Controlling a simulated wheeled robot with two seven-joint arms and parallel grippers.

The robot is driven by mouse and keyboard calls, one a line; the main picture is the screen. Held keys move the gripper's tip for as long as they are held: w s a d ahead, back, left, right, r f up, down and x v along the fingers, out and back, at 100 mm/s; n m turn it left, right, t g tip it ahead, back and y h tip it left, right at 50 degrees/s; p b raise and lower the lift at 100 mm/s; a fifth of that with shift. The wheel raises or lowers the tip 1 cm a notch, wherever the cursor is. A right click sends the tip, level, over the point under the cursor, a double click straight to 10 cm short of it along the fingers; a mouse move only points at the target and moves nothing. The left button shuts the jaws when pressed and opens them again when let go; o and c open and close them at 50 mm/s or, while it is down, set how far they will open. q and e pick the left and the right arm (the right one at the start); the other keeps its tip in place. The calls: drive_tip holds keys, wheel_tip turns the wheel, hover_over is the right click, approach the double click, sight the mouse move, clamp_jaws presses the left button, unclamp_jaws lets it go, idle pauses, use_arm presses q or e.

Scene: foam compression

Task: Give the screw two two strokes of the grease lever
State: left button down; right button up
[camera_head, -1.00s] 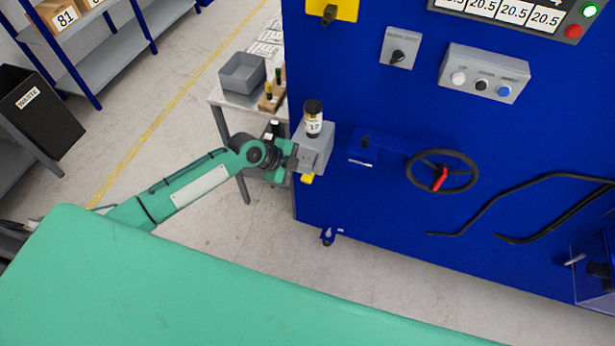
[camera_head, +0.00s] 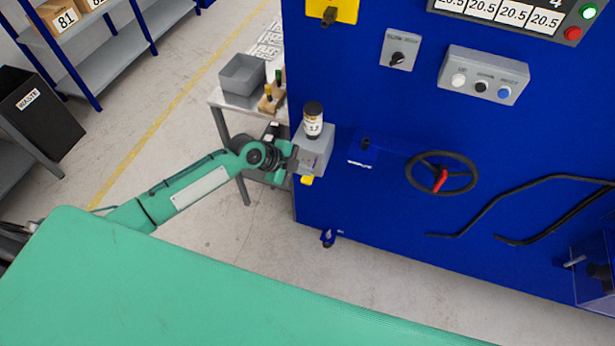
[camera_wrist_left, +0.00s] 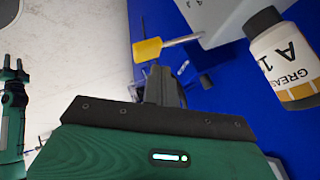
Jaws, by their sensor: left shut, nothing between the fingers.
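The grease unit is a grey box (camera_head: 314,150) on the left edge of the blue machine. A dark-capped grease bottle (camera_head: 313,122) stands on it and also shows in the wrist view (camera_wrist_left: 283,62). The grease lever has a yellow grip (camera_head: 307,180) below the box; in the wrist view the grip (camera_wrist_left: 147,50) sits on a thin metal rod. My left gripper (camera_head: 293,160) is shut and empty beside the box. In the wrist view its fingertips (camera_wrist_left: 160,85) are just below the yellow grip, with no clear contact visible. My right gripper is not clearly identifiable.
A small table (camera_head: 235,101) with a grey bin (camera_head: 242,74) stands behind my left arm. A handwheel (camera_head: 441,172) and a control box (camera_head: 485,75) are on the machine's front. A black waste bin (camera_head: 40,115) stands at far left. The floor between is open.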

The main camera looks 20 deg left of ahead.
sight(306, 178)
idle(0.5)
use_arm(q)
drive_tip(key=shift+f, duration=0.15)
drive_tip(key=shift+f+b, duration=0.35)
drive_tip(key=shift+b, duration=0.25)
idle(0.3)
drive_tip(key=shift+f+b, duration=0.7)
drive_tip(key=shift+f, duration=0.05)
idle(0.5)
drive_tip(key=shift+f+b, duration=0.5)
drive_tip(key=shift+f, duration=0.05)
idle(0.4)
idle(0.5)
drive_tip(key=shift+r+p, duration=0.95)
drive_tip(key=shift+r, duration=0.85)
